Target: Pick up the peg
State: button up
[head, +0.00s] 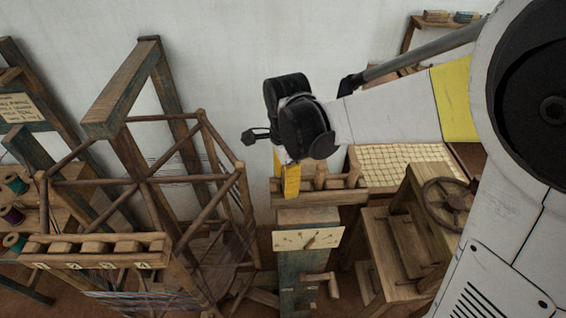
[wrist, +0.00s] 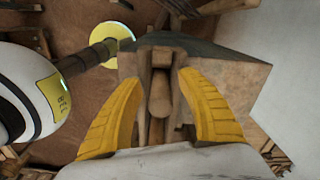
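My gripper (head: 289,184) points down, its yellow fingers over the left part of a small wooden rack (head: 340,197) on a dark post. In the wrist view the two yellow fingers of my gripper (wrist: 161,80) stand apart. Between them lies a rounded wooden piece that looks like the peg (wrist: 160,98), with visible gaps to either finger. In the head view the fingers cover that spot, so I cannot make out the peg there. I cannot tell how far the fingertips are above it.
A pale plate with a pointer (head: 308,239) and a wooden handle (head: 318,277) are on the post below the rack. A wooden wheel (head: 446,204) stands at right. A slatted reel frame (head: 145,175) and a numbered block rail (head: 95,250) stand at left.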

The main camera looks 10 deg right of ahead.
jog(key=shift+w, duration=0.1)
grip_shut()
jog(key=shift+r, duration=0.1)
